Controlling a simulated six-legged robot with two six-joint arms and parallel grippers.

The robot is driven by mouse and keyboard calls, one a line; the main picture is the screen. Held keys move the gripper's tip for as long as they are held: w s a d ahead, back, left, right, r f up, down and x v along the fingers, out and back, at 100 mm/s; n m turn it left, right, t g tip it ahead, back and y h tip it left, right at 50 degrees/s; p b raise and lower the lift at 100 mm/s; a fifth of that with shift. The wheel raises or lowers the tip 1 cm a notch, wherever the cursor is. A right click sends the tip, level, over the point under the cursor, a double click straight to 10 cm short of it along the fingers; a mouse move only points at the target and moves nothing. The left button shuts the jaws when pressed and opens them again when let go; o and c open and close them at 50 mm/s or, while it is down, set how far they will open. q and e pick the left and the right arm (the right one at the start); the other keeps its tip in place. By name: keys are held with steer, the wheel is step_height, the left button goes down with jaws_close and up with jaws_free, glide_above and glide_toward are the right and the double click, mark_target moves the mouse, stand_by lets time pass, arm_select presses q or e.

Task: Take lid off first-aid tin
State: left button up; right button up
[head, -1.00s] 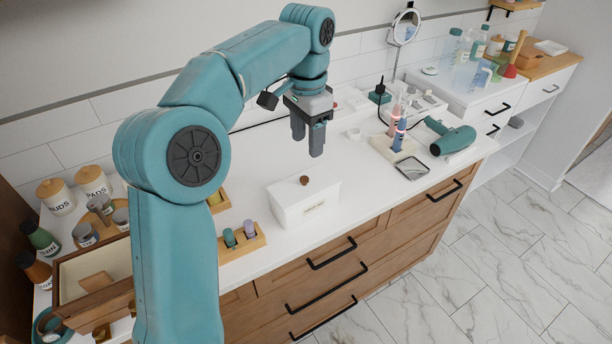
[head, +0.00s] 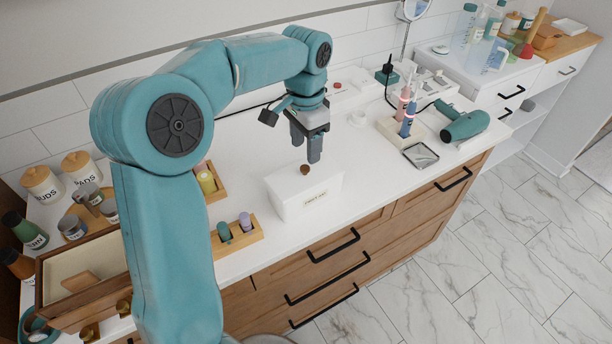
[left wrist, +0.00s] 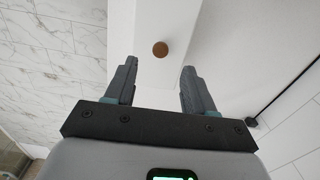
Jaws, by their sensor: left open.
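The first-aid tin (head: 305,196) is a white box with a small label on its front, standing on the white counter. Its lid is on, with a round brown knob (head: 305,170) on top. My left gripper (head: 307,155) is open and empty, pointing down just above and behind the knob. In the left wrist view the knob (left wrist: 160,49) lies beyond the two fingertips, roughly centred between them, and the fingers (left wrist: 159,72) do not touch it. My right gripper is not in view.
A wooden holder with bottles (head: 237,235) stands left of the tin. A wooden drawer box (head: 80,280) and jars are farther left. A hair dryer (head: 464,125), a small tray (head: 420,156) and a stand with two devices (head: 405,115) are to the right. The counter around the tin is mostly clear.

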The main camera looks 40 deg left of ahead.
mark_target(305, 167)
arm_select(q)
steer(key=shift+s+f, duration=0.25)
steer(key=shift+f, duration=0.35)
steer(key=f, duration=0.4)
steer(key=shift+w, duration=0.2)
steer(key=shift+s+f, duration=0.1)
steer(key=shift+f, duration=0.25)
jaws_close()
